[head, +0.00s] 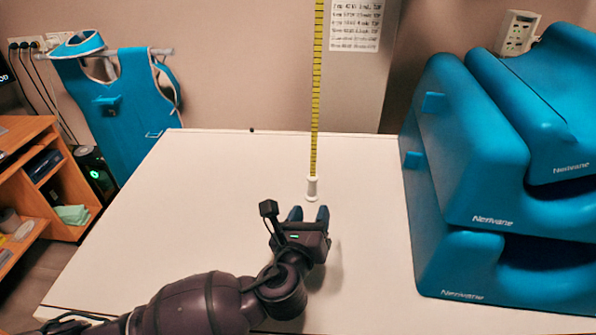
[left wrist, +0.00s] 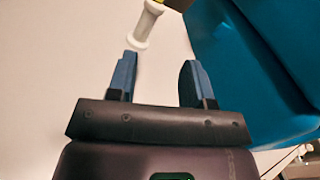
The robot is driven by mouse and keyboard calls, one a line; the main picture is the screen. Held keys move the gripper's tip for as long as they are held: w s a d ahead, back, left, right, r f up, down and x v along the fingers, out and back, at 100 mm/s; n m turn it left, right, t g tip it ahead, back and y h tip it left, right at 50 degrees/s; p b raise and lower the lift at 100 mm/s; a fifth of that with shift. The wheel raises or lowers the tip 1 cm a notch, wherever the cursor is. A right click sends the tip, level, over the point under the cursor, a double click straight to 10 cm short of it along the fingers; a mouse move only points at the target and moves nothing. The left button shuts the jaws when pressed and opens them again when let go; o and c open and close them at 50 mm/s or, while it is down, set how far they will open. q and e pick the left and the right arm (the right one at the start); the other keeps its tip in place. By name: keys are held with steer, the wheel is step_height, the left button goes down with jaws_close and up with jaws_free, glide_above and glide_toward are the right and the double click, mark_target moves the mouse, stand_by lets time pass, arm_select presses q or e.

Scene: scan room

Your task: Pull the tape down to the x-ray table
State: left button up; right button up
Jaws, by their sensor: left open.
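The yellow tape (head: 316,90) with black marks hangs straight down in the head view, with a white spool-shaped handle (head: 311,188) at its lower end. The handle appears just above or at the white x-ray table (head: 180,220); I cannot tell whether it touches. My left gripper (head: 309,213) is open and empty, just in front of and below the handle in the head view. In the left wrist view the handle (left wrist: 145,24) is beyond the fingertips, nearer the left finger, and the fingers (left wrist: 160,75) are apart. My right gripper is not in view.
Blue padded cushions (head: 460,200) stand stacked on the table's right side, close to the left gripper in the wrist view. A blue apron (head: 130,110) hangs at the back left. A wooden shelf (head: 40,180) stands at the left. The table's left part is clear.

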mark_target(312, 186)
arm_select(q)
steer(key=w+m, duration=0.1)
steer(key=w, duration=0.2)
steer(key=w+y, duration=0.1)
steer(key=w, duration=0.2)
steer(key=w+m+b, duration=0.1)
steer(key=w, duration=0.3)
steer(key=shift+d+r+m+t, duration=0.2)
steer(key=shift+r+m+t, duration=0.1)
steer(key=shift+t, duration=0.1)
steer(key=shift+w+d, duration=0.1)
steer(key=shift+w, duration=0.4)
steer(key=shift+c, duration=0.5)
jaws_close()
